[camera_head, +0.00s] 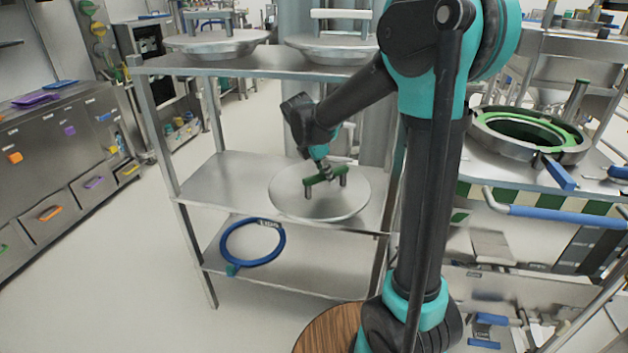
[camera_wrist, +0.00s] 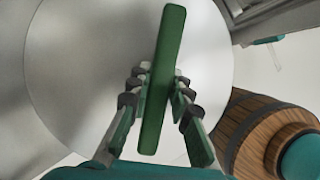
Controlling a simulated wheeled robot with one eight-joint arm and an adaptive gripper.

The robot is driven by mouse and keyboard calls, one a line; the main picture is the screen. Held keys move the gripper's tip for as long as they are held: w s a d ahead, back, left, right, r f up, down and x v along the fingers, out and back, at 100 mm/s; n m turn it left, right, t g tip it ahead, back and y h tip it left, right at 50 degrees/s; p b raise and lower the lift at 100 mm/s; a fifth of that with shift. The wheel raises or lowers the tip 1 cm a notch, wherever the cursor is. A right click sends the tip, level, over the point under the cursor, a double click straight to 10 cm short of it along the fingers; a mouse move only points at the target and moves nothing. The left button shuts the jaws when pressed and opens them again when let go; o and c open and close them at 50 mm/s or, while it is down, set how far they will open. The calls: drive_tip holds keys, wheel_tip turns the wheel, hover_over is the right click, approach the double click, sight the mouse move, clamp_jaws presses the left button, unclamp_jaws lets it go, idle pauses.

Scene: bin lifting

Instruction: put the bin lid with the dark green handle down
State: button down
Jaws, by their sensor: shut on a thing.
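The bin lid (camera_head: 295,198) is a round grey metal disc with a dark green bar handle (camera_head: 325,177) on two posts. In the head view it is at the middle shelf of the metal rack, its near edge overlapping the shelf's front edge. I cannot tell whether it touches the shelf. My gripper (camera_head: 322,162) is above the lid and shut on the green handle. In the wrist view the fingers of my gripper (camera_wrist: 158,88) lie on both sides of the handle (camera_wrist: 162,80), with the lid (camera_wrist: 75,75) below filling much of the picture.
The rack's middle shelf (camera_head: 210,185) has bare room left of the lid. A blue ring (camera_head: 225,245) lies on the lower shelf. Two other lids with pale handles (camera_head: 215,45) (camera_head: 335,45) sit on the top shelf. A green-lined round opening (camera_head: 530,132) is at right.

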hover_over(349, 183)
drive_tip(key=shift+s+a, duration=0.1)
drive_tip(key=shift+f, duration=1.75)
drive_tip(key=c, duration=1.4)
unclamp_jaws()
drive_tip(key=shift+f, duration=0.1)
